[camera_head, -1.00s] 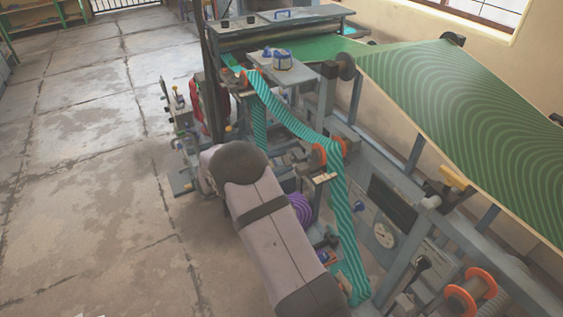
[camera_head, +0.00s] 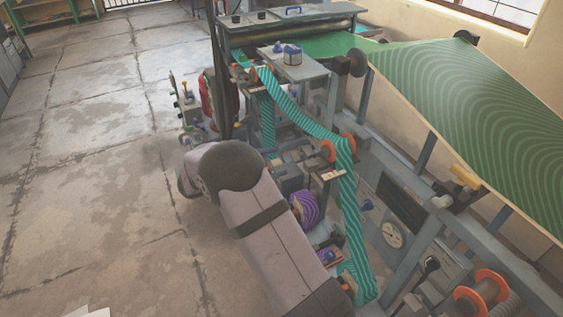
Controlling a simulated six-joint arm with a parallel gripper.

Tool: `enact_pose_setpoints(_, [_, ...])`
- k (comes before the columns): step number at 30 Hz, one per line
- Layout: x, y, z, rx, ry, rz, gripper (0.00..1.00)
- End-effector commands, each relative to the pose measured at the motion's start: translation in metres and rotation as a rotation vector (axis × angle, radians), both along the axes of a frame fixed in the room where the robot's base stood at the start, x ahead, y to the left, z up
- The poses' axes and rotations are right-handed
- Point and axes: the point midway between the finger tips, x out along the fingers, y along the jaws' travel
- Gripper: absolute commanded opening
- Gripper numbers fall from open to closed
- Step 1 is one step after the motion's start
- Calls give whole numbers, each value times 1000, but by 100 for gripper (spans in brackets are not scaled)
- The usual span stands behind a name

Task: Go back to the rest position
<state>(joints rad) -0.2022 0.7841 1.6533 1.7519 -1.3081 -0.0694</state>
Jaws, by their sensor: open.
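My arm's grey links (camera_head: 265,225) with a dark elbow joint (camera_head: 235,170) reach up from the bottom centre in the head view. The forearm beyond the elbow is mostly hidden behind it; only a grey rounded part shows at its left. My gripper is not visible, so what its fingers touch cannot be seen. The arm stands in front of the press, left of the teal striped belt (camera_head: 350,210).
The press (camera_head: 300,20) stands at the top centre, with a green patterned sheet (camera_head: 470,110) running right. An orange-flanged spool (camera_head: 480,295) sits bottom right. A purple striped roll (camera_head: 304,208) is close beside the arm. The concrete floor (camera_head: 80,170) at left is largely clear.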

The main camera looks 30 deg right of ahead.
Motion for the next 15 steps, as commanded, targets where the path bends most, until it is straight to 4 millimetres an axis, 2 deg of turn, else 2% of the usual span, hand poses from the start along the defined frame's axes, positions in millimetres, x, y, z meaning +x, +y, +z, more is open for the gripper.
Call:
enact_pose_setpoints(4, [-2, 6, 2, -1, 0, -1, 48])
enact_pose_setpoints(15, [-2, 6, 3, -1, 0, -1, 48])
